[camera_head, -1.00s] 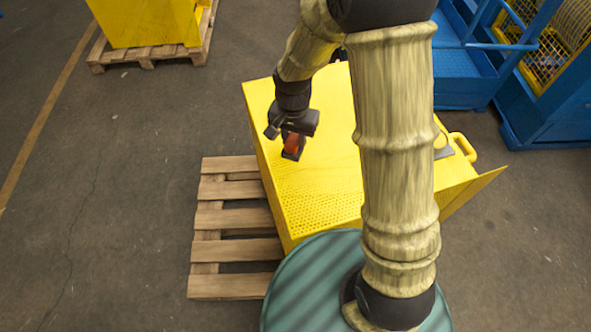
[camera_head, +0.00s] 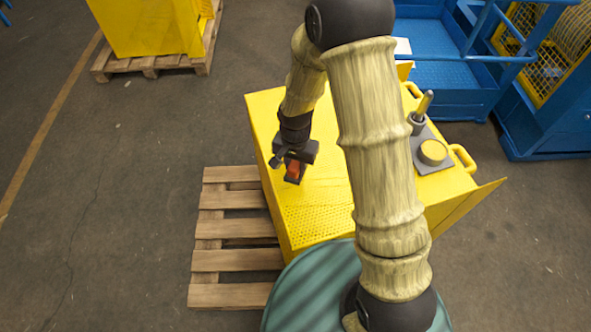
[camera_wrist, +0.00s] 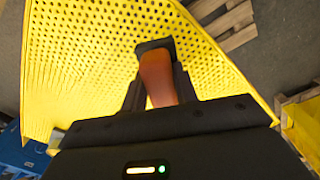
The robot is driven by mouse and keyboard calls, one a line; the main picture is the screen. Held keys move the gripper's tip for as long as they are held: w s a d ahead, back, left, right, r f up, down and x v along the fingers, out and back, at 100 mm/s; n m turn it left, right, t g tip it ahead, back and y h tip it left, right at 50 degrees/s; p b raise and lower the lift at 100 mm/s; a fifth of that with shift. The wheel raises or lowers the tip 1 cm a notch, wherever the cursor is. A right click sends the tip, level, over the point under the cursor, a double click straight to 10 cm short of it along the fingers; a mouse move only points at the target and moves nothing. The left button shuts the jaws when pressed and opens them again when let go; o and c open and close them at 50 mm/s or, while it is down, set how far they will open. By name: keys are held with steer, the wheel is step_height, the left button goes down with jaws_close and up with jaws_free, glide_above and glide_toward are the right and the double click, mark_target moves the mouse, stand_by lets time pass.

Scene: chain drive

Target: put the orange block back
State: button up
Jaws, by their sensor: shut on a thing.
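My gripper (camera_head: 294,178) is shut on the orange block (camera_head: 293,170), over the left part of the yellow perforated cabinet top (camera_head: 315,209). In the wrist view the orange block (camera_wrist: 157,78) stands between the two dark fingers of my gripper (camera_wrist: 158,75), with a dark piece at its far end. The yellow perforated surface (camera_wrist: 90,60) lies behind it. I cannot tell how far the block is above the surface.
At the right of the top, a grey plate (camera_head: 437,166) carries a yellow round piece (camera_head: 432,152) and an upright yellow-tipped peg (camera_head: 424,104). A yellow handle (camera_head: 462,158) is beside it. A wooden pallet (camera_head: 222,260) lies at the left. Blue railings (camera_head: 470,50) stand behind.

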mark_target(296, 163)
steer(key=shift+f, duration=1.7)
steer(key=shift+f, duration=0.1)
steer(key=shift+f, duration=0.1)
steer(key=o, duration=0.9)
steer(key=shift+o, duration=0.2)
step_height(296, 163, up, 12)
steer(key=shift+r+b, duration=0.2)
steer(key=shift+b, duration=0.6)
steer(key=shift+d, duration=0.1)
steer(key=s+d+r+n+t, duration=0.1)
steer(key=s+d+r+n, duration=0.1)
steer(key=s+d, duration=0.3)
steer(key=s+d+r+n+t, duration=0.1)
steer(key=s+d+r+n, duration=0.1)
steer(key=d, duration=0.6)
steer(key=s+r, duration=0.1)
steer(key=s, duration=0.1)
steer(key=shift+s+r+t, duration=0.3)
steer(key=shift+s+r, duration=0.05)
